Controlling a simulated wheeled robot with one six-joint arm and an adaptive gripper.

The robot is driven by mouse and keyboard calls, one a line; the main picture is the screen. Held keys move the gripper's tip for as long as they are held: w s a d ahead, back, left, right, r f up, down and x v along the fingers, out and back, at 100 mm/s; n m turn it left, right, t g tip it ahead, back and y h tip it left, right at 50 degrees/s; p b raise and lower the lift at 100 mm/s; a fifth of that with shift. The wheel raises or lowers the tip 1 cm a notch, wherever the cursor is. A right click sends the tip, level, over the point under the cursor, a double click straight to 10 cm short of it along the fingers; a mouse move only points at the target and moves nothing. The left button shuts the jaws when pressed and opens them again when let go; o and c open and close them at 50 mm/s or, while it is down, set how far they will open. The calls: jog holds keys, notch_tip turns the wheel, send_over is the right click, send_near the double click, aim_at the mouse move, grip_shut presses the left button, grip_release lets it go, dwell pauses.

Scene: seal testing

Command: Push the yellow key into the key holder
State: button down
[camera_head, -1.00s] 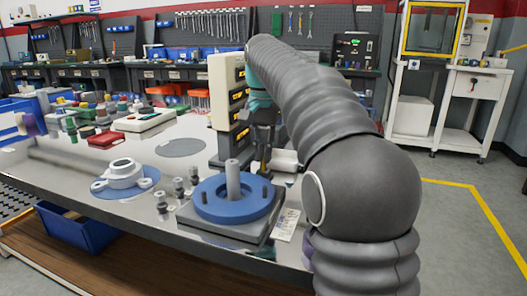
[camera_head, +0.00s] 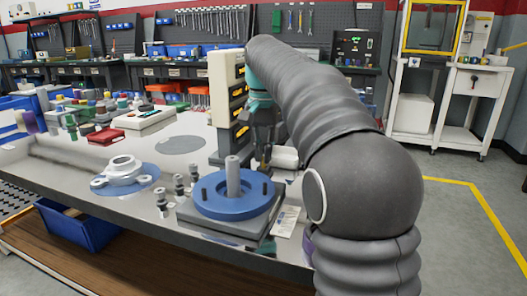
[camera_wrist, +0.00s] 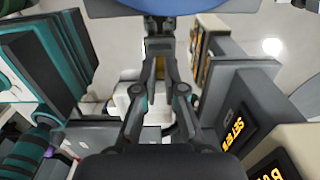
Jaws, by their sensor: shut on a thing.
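My gripper (camera_head: 264,163) is over the table behind the blue round fixture, beside a display stack. In the wrist view its fingers (camera_wrist: 158,42) close together near the top centre. A small yellowish piece (camera_wrist: 158,45) shows between the fingertips; it looks like the yellow key, mostly covered by the fingers. I cannot make out the key holder for certain in either view.
The blue fixture (camera_head: 210,203) with an upright grey post stands just in front of my gripper. The display stack (camera_head: 225,82) stands close to its left. Small metal fittings (camera_head: 179,188) and a white flanged part (camera_head: 124,172) stand further left.

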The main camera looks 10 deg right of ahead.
dwell(0.3)
jog(key=c, duration=1.2)
grip_release()
notch_tip(320, 180, up, 7)
jog(key=p, duration=0.7)
jog(key=shift+f, duration=0.15)
jog(key=shift+r, duration=1.15)
